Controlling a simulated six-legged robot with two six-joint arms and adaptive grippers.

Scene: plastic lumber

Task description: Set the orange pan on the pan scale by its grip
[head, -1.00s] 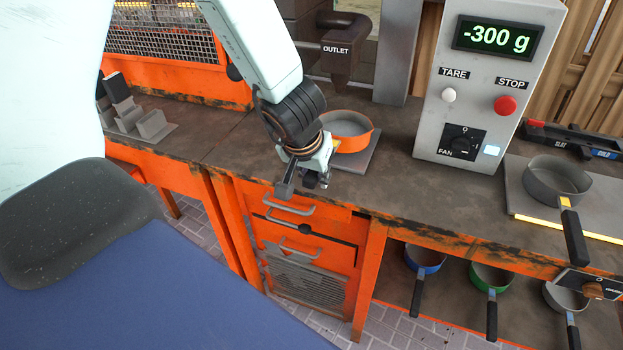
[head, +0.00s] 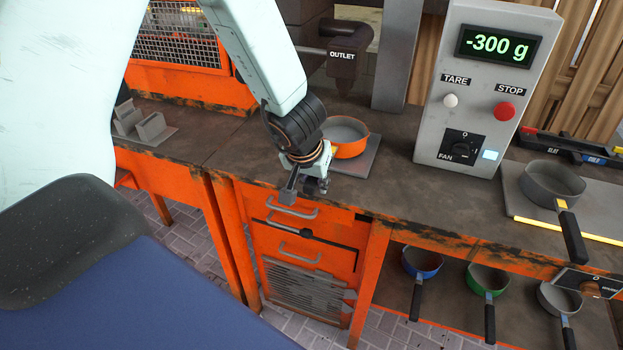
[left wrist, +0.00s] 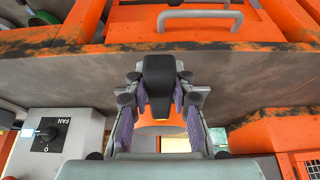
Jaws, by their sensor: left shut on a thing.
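The orange pan (head: 346,143) is over the grey plate (head: 366,165) below the outlet, which looks like the pan scale. I cannot tell whether the pan touches it. My left gripper (head: 305,187) is at the front of the pan, near the bench's front edge. In the left wrist view its purple-padded fingers (left wrist: 160,112) are shut around the pan's black grip (left wrist: 159,78), with orange pan wall behind them. The pan's underside is hidden. The display (head: 497,45) reads -300 g. My right gripper is not in view.
The outlet (head: 343,62) hangs behind the pan. The control box (head: 480,95) stands to the right. A grey pan (head: 553,183) sits on another plate with a yellow edge strip. Blue, green and grey pans are on the lower shelf. Bench top between pan and box is clear.

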